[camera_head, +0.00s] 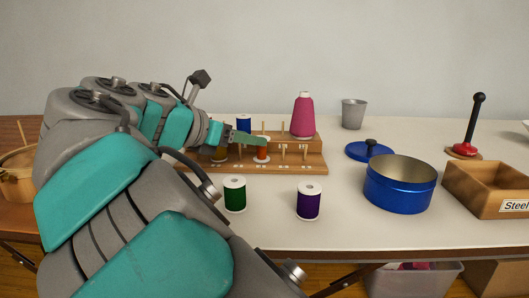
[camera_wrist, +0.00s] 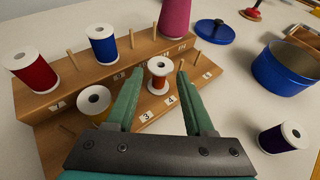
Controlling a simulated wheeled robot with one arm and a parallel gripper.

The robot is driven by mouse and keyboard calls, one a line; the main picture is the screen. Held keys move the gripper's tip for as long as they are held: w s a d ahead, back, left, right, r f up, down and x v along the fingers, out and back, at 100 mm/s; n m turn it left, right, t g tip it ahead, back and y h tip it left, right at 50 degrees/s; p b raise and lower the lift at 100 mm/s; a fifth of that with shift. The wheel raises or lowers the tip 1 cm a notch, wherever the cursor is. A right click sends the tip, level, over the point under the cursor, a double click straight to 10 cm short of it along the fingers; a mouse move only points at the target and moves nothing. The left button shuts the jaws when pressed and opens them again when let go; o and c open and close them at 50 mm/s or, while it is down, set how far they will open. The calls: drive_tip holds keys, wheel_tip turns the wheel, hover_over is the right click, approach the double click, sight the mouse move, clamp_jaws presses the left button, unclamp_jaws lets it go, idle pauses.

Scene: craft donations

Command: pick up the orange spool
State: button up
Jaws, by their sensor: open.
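The orange spool (camera_wrist: 159,84) stands upright on the lower step of the wooden peg rack (camera_wrist: 60,108), with a white top. In the wrist view it lies between the two green fingers of my gripper (camera_wrist: 160,70), which is open, with a gap on both sides. I cannot tell whether the fingertips are level with it. In the head view the orange spool (camera_head: 262,155) shows just below the green fingers of my gripper (camera_head: 254,140), which partly cover it.
On the rack are a yellow spool (camera_wrist: 95,105) left of my fingers, a red spool (camera_wrist: 33,72), a blue spool (camera_wrist: 103,46) and a tall pink cone (camera_head: 303,117). In front stand green (camera_head: 235,194) and purple (camera_head: 308,202) spools. A blue tin (camera_head: 399,190) sits right.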

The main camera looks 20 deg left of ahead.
sight(262, 149)
drive_tip(key=b+x, duration=0.1)
drive_tip(key=x, duration=0.3)
drive_tip(key=shift+f, duration=0.25)
drive_tip(key=shift+w+d, duration=0.2)
drive_tip(key=shift+w, duration=0.2)
clamp_jaws()
